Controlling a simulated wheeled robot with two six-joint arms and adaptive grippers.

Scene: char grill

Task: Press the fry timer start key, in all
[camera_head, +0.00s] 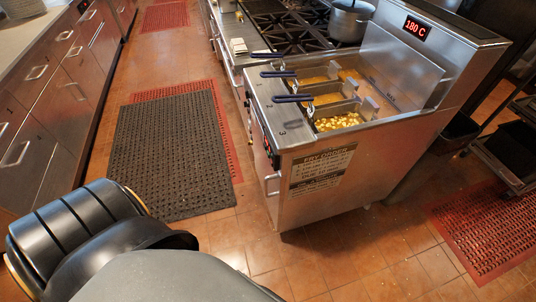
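The deep fryer (318,208) stands right of centre, a steel cabinet with a red "180 C" readout (415,28) on its back panel. Its control face (262,135) is on the left side, seen at a steep angle, so I cannot make out the timer start key. Several fry baskets with blue handles (291,98) sit in the oil; the nearest holds pale yellow food (338,121). Large black and grey links of my own arm fill the lower left, well apart from the fryer. Neither gripper shows.
A black mat (172,150) lies over a red mat in the aisle. Steel drawers (50,110) line the left. A stove (285,30) with a pot (350,20) stands behind the fryer. A "FRY ORDER" notice (322,167) is on its near side. The tiled floor before it is clear.

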